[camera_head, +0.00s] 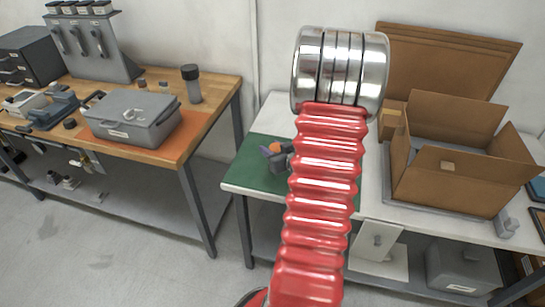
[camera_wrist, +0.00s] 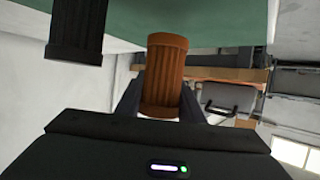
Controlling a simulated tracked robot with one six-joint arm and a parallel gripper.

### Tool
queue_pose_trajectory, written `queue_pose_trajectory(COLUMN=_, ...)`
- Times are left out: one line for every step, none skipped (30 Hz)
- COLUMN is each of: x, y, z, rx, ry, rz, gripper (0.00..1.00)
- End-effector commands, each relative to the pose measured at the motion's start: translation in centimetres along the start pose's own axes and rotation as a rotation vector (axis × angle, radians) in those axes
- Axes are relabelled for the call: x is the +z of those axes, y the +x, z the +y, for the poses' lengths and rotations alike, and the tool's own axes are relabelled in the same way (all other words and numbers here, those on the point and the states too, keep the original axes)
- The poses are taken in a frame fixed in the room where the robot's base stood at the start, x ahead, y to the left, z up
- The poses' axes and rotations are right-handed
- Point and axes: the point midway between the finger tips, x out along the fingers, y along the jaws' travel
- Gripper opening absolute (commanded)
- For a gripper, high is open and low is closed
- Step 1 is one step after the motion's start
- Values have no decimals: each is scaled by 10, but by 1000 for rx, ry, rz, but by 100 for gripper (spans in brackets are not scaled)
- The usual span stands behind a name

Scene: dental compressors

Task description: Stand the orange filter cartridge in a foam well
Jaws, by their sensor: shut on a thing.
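The orange filter cartridge (camera_wrist: 163,75) is a ribbed cylinder between the two dark fingers of my gripper (camera_wrist: 160,98) in the wrist view. My gripper is shut on it. In the head view a small orange part of the cartridge (camera_head: 275,147) shows beside my arm, over the green mat (camera_head: 246,172). My gripper (camera_head: 277,157) there is partly hidden by my red arm. I cannot tell whether the cartridge touches the mat. No foam well can be made out in either view.
A dark ribbed cylinder (camera_wrist: 76,30) is at upper left in the wrist view. An open cardboard box (camera_head: 445,185) stands on the white table, right of my arm. A wooden bench (camera_head: 215,100) at left holds a grey case (camera_head: 132,118) and a dark cylinder (camera_head: 191,85).

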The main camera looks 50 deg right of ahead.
Motion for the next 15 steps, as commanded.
queue_pose_trajectory(x=0, y=0, z=0, rx=0, ry=0, rz=0, gripper=12)
queue_pose_trajectory(x=0, y=0, z=0, rx=0, ry=0, rz=0, gripper=12)
queue_pose_trajectory(x=0, y=0, z=0, rx=0, ry=0, rz=0, gripper=12)
queue_pose_trajectory(x=0, y=0, z=0, rx=0, ry=0, rz=0, gripper=12)
queue_pose_trajectory(x=0, y=0, z=0, rx=0, ry=0, rz=0, gripper=12)
queue_pose_trajectory(x=2, y=1, z=0, rx=-1, ry=0, rz=0, gripper=12)
queue_pose_trajectory(x=3, y=1, z=0, rx=-1, ry=0, rz=-1, gripper=12)
queue_pose_trajectory(x=5, y=2, z=0, rx=-1, ry=0, rz=-1, gripper=12)
queue_pose_trajectory(x=9, y=4, z=0, rx=-1, ry=1, rz=-2, gripper=12)
queue_pose_trajectory(x=12, y=5, z=0, rx=-1, ry=1, rz=-2, gripper=12)
queue_pose_trajectory(x=14, y=6, z=0, rx=-1, ry=2, rz=-2, gripper=12)
queue_pose_trajectory(x=19, y=8, z=0, rx=0, ry=2, rz=-2, gripper=12)
queue_pose_trajectory(x=22, y=9, z=0, rx=-1, ry=2, rz=-3, gripper=12)
queue_pose_trajectory(x=25, y=10, z=0, rx=-1, ry=2, rz=-3, gripper=12)
queue_pose_trajectory(x=29, y=12, z=-1, rx=-1, ry=2, rz=-2, gripper=12)
